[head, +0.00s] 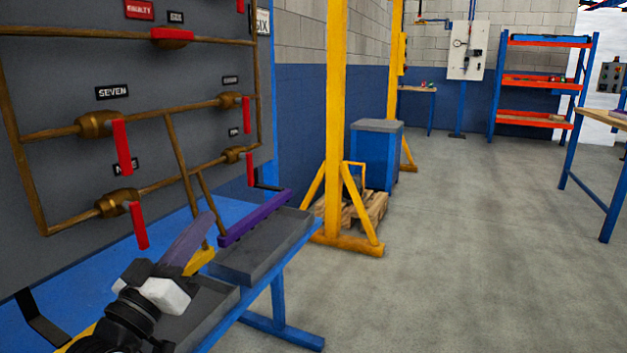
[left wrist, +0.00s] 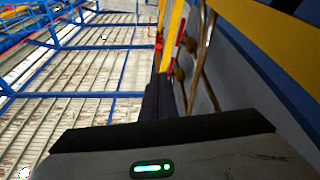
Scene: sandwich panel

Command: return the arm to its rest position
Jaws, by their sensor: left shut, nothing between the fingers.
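My left gripper (head: 207,217) is in the lower left of the head view, over the blue bench in front of the pipe panel (head: 60,75). Its dark purple-grey fingers point up and to the right, and nothing shows between them. In the left wrist view the fingers (left wrist: 158,90) lie together, shut and empty. My right gripper is in neither view.
Red valve levers (head: 122,147) stick out from brass pipes on the panel. Grey trays (head: 262,250) and a purple bar (head: 255,217) are by the bench's right end. A yellow post (head: 336,120) stands beyond; the floor (head: 450,250) right of it is clear.

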